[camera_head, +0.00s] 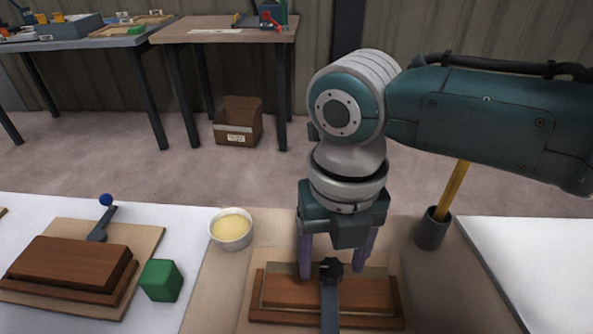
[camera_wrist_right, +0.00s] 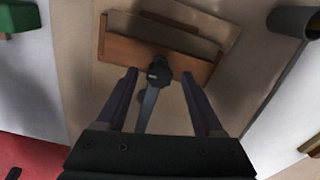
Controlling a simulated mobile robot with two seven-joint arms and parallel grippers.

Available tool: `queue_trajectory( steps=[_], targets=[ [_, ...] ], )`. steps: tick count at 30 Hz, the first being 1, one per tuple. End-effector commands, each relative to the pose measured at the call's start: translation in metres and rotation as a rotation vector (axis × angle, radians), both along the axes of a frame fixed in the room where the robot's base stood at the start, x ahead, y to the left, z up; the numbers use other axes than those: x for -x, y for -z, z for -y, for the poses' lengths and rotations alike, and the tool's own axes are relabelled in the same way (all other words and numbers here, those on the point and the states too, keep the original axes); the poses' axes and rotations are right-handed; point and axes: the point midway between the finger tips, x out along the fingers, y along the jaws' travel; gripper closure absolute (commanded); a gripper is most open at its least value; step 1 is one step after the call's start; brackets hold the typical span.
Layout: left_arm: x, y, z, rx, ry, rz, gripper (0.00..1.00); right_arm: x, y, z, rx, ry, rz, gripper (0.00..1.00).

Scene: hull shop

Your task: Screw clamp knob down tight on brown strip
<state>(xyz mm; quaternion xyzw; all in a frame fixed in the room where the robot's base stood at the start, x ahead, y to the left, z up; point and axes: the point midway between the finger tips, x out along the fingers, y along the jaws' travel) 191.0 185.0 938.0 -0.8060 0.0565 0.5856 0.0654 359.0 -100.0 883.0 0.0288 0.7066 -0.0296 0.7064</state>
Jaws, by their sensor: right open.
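The black clamp knob (camera_head: 331,267) sits on a grey clamp arm (camera_head: 330,305) that reaches over the brown strip (camera_head: 368,290). The strip lies on a wider reddish-brown board (camera_head: 278,313). My right gripper (camera_head: 333,270) points down at the knob, its two purple fingers apart on either side. In the right wrist view, the knob (camera_wrist_right: 158,68) shows between and just beyond the open fingertips (camera_wrist_right: 160,75), with clear gaps on both sides. The fingers do not appear to touch it. My left gripper is not in view.
A bowl of yellow contents (camera_head: 231,230) stands left of the board, and a green block (camera_head: 161,280) farther left. At far left, a wooden block (camera_head: 70,265) lies by a blue-knobbed lever (camera_head: 105,205). A dark cup with a yellow stick (camera_head: 431,232) stands right.

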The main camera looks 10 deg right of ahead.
Motion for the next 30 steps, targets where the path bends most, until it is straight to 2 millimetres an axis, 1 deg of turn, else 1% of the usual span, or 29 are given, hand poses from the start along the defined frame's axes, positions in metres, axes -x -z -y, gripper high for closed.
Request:
queue_trajectory(
  steps=[2, 9, 27, 30],
  targets=[
    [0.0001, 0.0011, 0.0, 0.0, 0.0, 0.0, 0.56, 0.0001, 0.0032, -0.0002, 0.0, 0.0, 0.0, 0.31],
    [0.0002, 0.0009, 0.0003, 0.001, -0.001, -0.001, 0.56, 0.0, 0.0032, -0.0004, -0.001, 0.0, 0.001, 0.32],
    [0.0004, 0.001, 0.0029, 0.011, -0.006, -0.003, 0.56, -0.0001, 0.0029, -0.0002, -0.001, 0.001, 0.001, 0.99],
    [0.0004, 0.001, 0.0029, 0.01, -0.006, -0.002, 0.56, -0.0001, 0.0029, -0.0002, -0.001, 0.001, 0.001, 1.0]
  ],
)
